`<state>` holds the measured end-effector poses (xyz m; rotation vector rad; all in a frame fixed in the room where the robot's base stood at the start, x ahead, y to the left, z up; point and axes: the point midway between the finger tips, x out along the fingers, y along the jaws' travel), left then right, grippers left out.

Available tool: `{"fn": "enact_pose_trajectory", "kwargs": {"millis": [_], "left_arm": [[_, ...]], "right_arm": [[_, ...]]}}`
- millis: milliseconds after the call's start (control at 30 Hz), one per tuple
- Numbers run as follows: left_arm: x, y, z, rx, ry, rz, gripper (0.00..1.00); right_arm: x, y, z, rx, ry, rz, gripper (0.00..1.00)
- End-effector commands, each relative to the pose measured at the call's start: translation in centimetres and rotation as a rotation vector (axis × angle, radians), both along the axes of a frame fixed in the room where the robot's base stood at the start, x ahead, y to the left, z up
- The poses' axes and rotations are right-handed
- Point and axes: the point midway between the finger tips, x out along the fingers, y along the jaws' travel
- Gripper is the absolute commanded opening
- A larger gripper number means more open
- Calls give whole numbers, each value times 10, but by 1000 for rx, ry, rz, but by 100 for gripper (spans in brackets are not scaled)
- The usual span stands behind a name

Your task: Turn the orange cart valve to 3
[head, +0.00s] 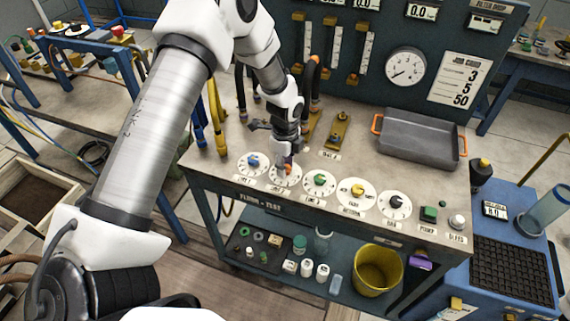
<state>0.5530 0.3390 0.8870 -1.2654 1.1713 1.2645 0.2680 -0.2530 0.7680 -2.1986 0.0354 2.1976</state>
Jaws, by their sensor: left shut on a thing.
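The orange cart valve (288,169) is a small orange knob on the second white dial (285,180) from the left on the bench's front row. My left gripper (286,161) reaches down onto it from above and is shut on it. The gripper hides most of the knob and the upper part of its dial, so I cannot tell which number it points to. My right gripper is not in view.
A blue knob (253,160) sits close on the left and a green knob (320,180) on the right. Yellow (357,190) and black (396,201) knobs follow. A grey tray (418,140) with orange handles stands at the right. A job card (459,78) reads 3, 5, 50.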

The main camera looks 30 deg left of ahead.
Motion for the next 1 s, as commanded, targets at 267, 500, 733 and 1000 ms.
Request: {"fn": "enact_pose_trajectory", "kwargs": {"millis": [267,500,733,1000], "left_arm": [[-2,0,-2,0,4,1,58],[-1,0,-1,0,2,2,59],[1,0,19,-1,-2,3,59],[1,0,87,-1,-2,2,59]], "right_arm": [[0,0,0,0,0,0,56],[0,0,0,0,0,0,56],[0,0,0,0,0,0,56],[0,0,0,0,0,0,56]]}}
